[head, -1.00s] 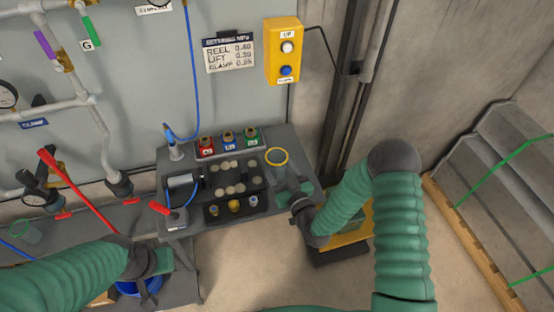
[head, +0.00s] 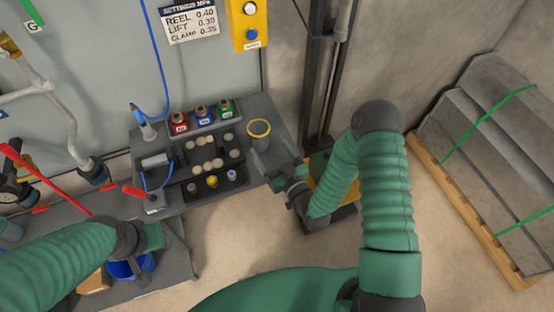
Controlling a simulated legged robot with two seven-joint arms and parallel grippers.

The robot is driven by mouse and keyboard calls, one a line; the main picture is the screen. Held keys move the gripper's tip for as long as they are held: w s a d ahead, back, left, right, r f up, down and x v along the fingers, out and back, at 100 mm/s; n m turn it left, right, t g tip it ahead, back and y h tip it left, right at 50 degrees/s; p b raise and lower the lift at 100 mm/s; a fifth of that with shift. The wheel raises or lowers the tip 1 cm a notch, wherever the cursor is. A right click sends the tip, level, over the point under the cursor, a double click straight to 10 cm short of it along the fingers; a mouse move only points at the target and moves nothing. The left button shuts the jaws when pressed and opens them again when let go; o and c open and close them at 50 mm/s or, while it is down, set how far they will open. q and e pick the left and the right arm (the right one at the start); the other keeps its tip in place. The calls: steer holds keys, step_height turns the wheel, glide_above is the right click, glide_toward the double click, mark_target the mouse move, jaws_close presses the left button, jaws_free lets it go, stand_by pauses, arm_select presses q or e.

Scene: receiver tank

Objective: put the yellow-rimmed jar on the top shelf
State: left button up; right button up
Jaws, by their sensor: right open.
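The yellow-rimmed jar (head: 259,139), a grey-green see-through cup with a yellow ring at its mouth, stands upright on the right part of the grey bench (head: 227,194). My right gripper (head: 272,158) is open, just in front of and to the right of the jar, with its fingers pointing at it. I cannot tell whether a finger touches the jar. My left gripper (head: 152,236) is at the lower left, over the lower bench and above a blue round thing; its jaws are not clear. I cannot make out a top shelf.
Red, blue and green-marked fittings (head: 201,114) stand in a row at the bench's back. A dark tray (head: 214,166) with several pale discs lies left of the jar. A red-handled lever (head: 135,191) is at the bench's left.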

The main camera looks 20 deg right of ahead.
steer(key=shift+o, duration=0.5)
steer(key=s, duration=0.7)
steer(key=shift+d, duration=0.4)
steer(key=p, duration=0.4)
glide_toward(264, 138)
steer(key=w+b, duration=0.1)
steer(key=b, duration=0.4)
steer(key=shift+w+d+y, duration=0.1)
steer(key=shift+w+y, duration=0.15)
steer(key=shift+y, duration=0.05)
steer(key=w, duration=0.1)
steer(key=w+a+r, duration=0.1)
steer(key=w, duration=0.1)
steer(key=w+a, duration=0.1)
steer(key=w, duration=0.1)
steer(key=shift+w+r, duration=0.1)
steer(key=shift+r, duration=0.1)
steer(key=w, duration=0.2)
steer(key=w+f, duration=0.1)
steer(key=w, duration=0.2)
steer(key=shift+w+a+f, duration=0.1)
steer(key=shift+w+f, duration=0.1)
steer(key=shift+w, duration=0.05)
steer(key=shift+w+a, duration=0.1)
steer(key=shift+w, duration=0.05)
steer(key=shift+a, duration=0.15)
steer(key=shift+c, duration=0.3)
